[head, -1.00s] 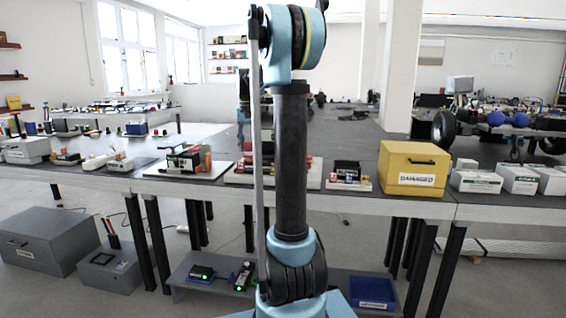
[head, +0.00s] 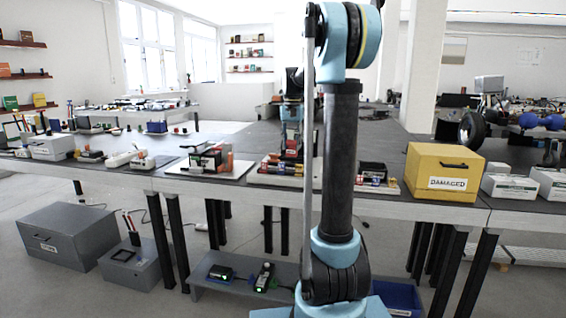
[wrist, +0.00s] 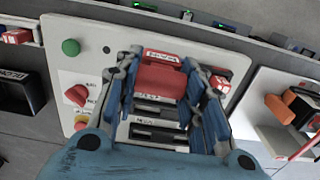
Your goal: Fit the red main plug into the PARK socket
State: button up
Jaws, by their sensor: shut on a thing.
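In the wrist view my gripper (wrist: 163,88) has its blue fingers on both sides of the red main plug (wrist: 161,78) and is shut on it. The plug carries a white label with small lettering. It sits at the far end of a column of dark socket slots (wrist: 158,110) on a pale panel (wrist: 105,60). The fingers hide the plug's sides, and I cannot tell whether it is seated or just above the panel. The slot labels are too small to read surely. In the head view my gripper (head: 291,150) is over the panel, partly hidden by my arm.
The panel has a green button (wrist: 70,47) and a red knob (wrist: 77,95). A white board with an orange-handled device (wrist: 279,108) is at right. In the head view a yellow DAMAGED box (head: 445,172) and white boxes (head: 510,186) stand on the bench, right of the panel.

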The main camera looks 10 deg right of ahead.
aim_at(271, 176)
jog(key=i, duration=0.95)
jog(key=u, duration=0.05)
